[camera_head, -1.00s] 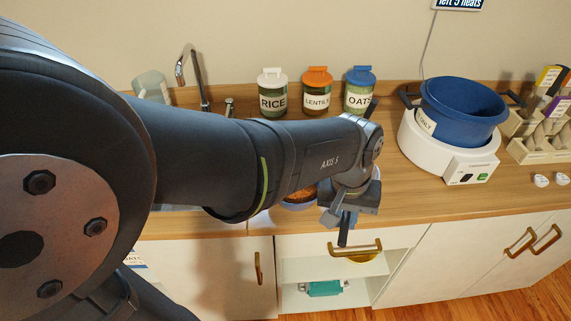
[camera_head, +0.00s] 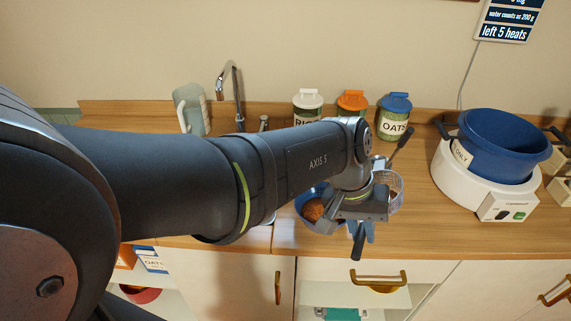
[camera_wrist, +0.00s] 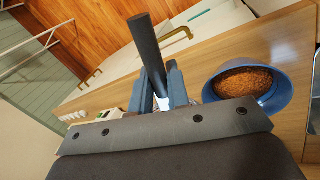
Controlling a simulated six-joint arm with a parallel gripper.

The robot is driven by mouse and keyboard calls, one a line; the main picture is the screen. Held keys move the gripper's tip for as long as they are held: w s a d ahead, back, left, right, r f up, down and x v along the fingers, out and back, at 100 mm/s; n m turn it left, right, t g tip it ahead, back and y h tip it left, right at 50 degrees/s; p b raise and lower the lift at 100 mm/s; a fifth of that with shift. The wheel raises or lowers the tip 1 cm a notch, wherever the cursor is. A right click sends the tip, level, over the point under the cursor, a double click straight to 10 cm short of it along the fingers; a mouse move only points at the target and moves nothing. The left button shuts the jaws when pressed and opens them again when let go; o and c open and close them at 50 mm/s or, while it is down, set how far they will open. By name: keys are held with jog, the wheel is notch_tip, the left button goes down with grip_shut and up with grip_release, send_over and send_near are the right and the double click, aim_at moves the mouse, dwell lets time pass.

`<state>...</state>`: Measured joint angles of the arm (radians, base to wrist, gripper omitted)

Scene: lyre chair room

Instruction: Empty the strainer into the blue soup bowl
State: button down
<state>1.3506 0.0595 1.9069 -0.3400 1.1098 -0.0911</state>
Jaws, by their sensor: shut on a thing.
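The blue soup bowl (camera_head: 303,207) stands on the counter just left of my gripper, with orange-brown grains in it. In the wrist view the bowl (camera_wrist: 277,101) is right of the fingers, and the grains show clearly. My gripper (camera_head: 358,222) is shut on a dark rod-like handle (camera_head: 358,245), whose end points down past the counter's front edge. The handle also shows between the fingers in the wrist view (camera_wrist: 147,50). A wire-mesh strainer basket (camera_head: 390,182) shows behind my gripper, partly hidden. I cannot tell whether the held handle belongs to it.
A dark handle (camera_head: 401,145) slants up behind the mesh. Rice (camera_head: 308,103), lentil (camera_head: 351,103) and oats (camera_head: 394,118) jars line the back. A white appliance (camera_head: 462,185) with a blue pot (camera_head: 505,148) stands right. A tap (camera_head: 233,95) and pitcher (camera_head: 190,108) are left.

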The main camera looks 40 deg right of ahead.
jog(key=w+a+f+g+h, duration=0.2)
jog(key=w+a+g+h, duration=0.2)
jog(key=g, duration=0.8)
jog(key=shift+w+g+h, duration=0.4)
jog(key=shift+w+h, duration=0.9)
jog(key=shift+w, duration=0.8)
jog(key=shift+w+a+f+g+h, duration=0.15)
jog(key=shift+w+g+h, duration=0.2)
jog(key=shift+g, duration=0.35)
jog(key=shift+w+a+f+g+h, duration=0.2)
jog(key=shift+w+g+h, duration=0.2)
jog(key=shift+g, duration=0.3)
jog(key=shift+w, duration=0.1)
